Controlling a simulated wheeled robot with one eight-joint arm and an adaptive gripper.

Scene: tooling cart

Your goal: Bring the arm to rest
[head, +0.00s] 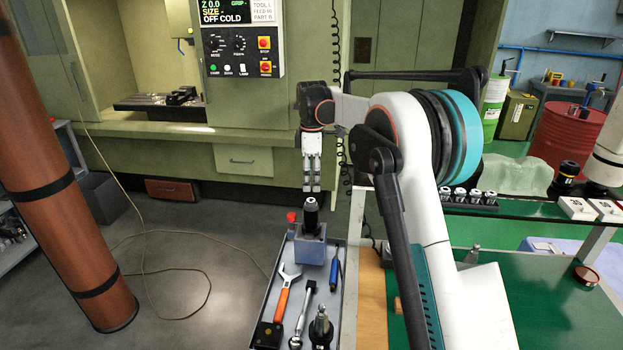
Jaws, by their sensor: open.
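My arm (436,215) rises from the lower right, bends at the teal-and-black joint and reaches left. My gripper (312,187) hangs from its end, pointing down, with its fingers parted and nothing seen between them. It is just above a black tool holder (311,216) that stands upright in a grey-blue block (310,247). A small gap seems to show between the fingertips and the holder's top, but the depth is hard to judge.
The grey tray (343,318) also holds an orange-handled wrench (285,298), a ratchet (303,312), a blue screwdriver (335,272) and another tool holder (321,328). A green machine (330,150) stands behind. A brown column (65,190) is at left. A rack with several collets (468,198) is at right.

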